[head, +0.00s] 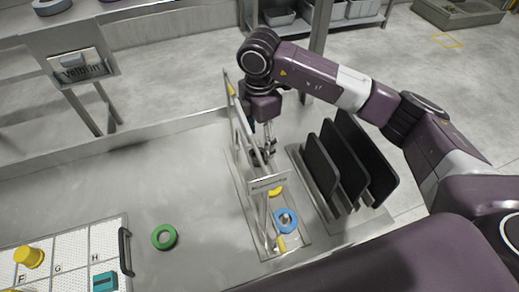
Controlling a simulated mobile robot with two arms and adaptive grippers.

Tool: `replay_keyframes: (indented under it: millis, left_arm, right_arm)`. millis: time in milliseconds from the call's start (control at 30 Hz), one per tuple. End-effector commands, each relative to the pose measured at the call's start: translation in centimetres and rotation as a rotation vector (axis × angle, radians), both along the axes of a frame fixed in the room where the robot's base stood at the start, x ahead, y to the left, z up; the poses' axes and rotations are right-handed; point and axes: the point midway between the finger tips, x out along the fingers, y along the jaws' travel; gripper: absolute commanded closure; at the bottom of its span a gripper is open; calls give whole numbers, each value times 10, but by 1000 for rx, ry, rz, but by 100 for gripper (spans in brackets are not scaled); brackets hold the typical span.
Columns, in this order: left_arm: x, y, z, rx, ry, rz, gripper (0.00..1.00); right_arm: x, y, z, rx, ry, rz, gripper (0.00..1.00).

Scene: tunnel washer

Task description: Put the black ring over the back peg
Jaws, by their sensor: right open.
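My right gripper (270,150) points down over the back part of a narrow metal rack (238,188) and is open. A dark shape beside its fingertips may be the black ring, but it is too small and too covered to be sure. The back peg cannot be made out clearly behind the gripper and the rack's frame. Nearer on the rack, a blue ring (286,229) sits around a peg, and a yellow ring (276,191) shows behind it, partly hidden by a small sign (268,184). My left gripper is not in view.
Upright black panels (345,165) stand in a holder right of the rack. A green ring (164,237) lies on the metal table (170,190). A white perforated tray (70,257) with a yellow knob (29,257) and a teal block (105,281) is at lower left. The table's middle is clear.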

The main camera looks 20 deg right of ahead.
Motion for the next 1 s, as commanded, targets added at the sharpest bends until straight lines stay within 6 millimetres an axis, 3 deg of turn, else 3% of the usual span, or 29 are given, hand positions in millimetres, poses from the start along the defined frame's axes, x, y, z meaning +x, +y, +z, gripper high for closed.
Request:
replay_keyframes:
  millis: [200, 400, 1000]
  left_arm:
    - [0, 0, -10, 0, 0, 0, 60]
    - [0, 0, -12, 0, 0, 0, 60]
    - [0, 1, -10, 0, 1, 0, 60]
  right_arm:
    - [1, 1, 44, 1, -3, 1, 39]
    - [0, 0, 66, 0, 0, 0, 39]
    - [0, 0, 71, 0, 1, 0, 39]
